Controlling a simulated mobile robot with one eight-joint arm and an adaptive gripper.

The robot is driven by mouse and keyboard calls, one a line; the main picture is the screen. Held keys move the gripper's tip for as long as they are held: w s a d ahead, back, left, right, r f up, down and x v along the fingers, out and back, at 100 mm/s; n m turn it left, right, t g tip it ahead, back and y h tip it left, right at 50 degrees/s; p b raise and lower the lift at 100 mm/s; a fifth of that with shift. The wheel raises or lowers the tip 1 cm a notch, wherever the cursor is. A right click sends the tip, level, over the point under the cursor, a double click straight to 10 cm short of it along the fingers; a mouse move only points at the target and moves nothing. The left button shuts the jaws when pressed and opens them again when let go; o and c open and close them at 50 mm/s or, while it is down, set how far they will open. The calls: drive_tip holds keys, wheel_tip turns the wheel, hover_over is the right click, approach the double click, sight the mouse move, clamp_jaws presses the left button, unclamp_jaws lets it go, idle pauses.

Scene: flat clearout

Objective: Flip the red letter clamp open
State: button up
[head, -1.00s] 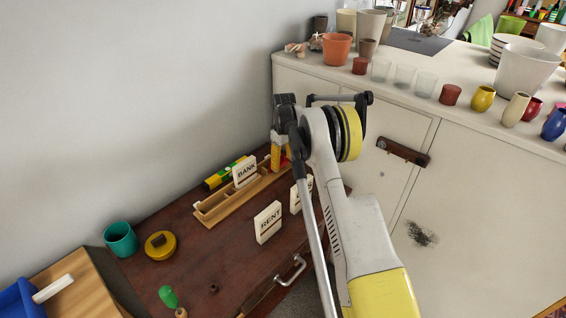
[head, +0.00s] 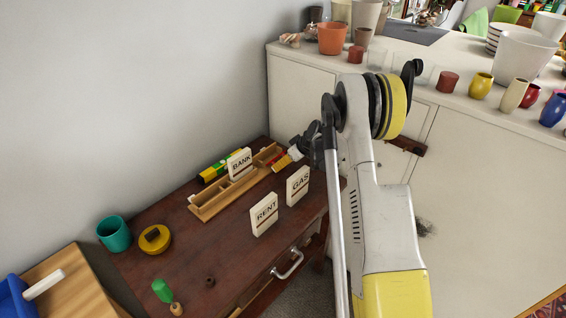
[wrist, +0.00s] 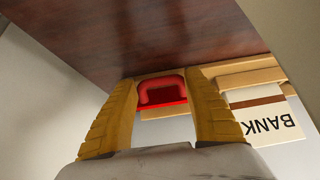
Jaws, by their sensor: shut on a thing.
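The red letter clamp (wrist: 162,95) shows in the wrist view as a rounded red loop on a flat red bar, at the end of the wooden letter rack (wrist: 235,77). My gripper (wrist: 163,86) has one yellow finger on each side of it and is shut on it. In the head view the clamp (head: 274,158) is a small red patch at the far right end of the rack (head: 212,206), partly hidden by my gripper (head: 281,163), which comes in slanted from the right. How far the clamp is turned I cannot tell.
The BANK card (head: 240,164) stands at the rack. The RENT card (head: 264,214) and GAS card (head: 298,186) stand in front. A teal cup (head: 113,234) and yellow round container (head: 155,239) are at the left. A white cabinet (head: 300,95) stands behind my arm.

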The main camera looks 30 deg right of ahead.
drive_tip(key=shift+f+t, duration=0.2)
drive_tip(key=shift+t, duration=0.2)
drive_tip(key=o, duration=1)
drive_tip(key=shift+d+f, duration=0.1)
drive_tip(key=shift+f, duration=0.05)
drive_tip(key=v, duration=1.2)
